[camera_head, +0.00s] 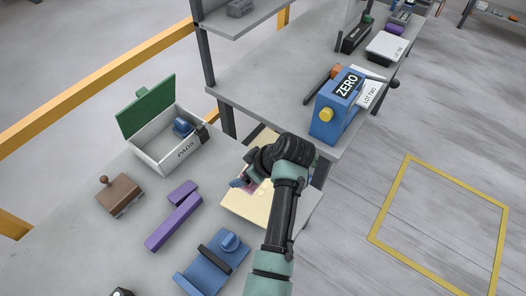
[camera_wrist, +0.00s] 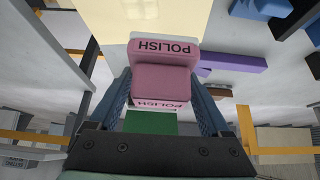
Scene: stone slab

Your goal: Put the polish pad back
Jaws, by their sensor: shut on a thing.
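The polish pad (camera_wrist: 165,80) is a pink block with a dark POLISH label, held between the two blue-grey fingers of my gripper (camera_wrist: 168,92) in the wrist view. In the head view, my gripper (camera_head: 247,183) is over the left part of the pale cream slab (camera_head: 248,212), and only a little pink shows. I cannot tell whether the pad touches the slab. The white box marked PADS (camera_head: 160,158) stands to the upper left of my gripper. Its green lid (camera_head: 147,104) is open, and a blue piece (camera_head: 182,127) is inside.
Left of the slab are a brown block with a knob (camera_head: 119,195) and purple bars (camera_head: 173,222). A blue tool (camera_head: 212,268) lies at the front. A dark clip-like piece (camera_head: 202,133) is at the box's right corner. A blue ZERO device (camera_head: 335,112) stands on the right bench.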

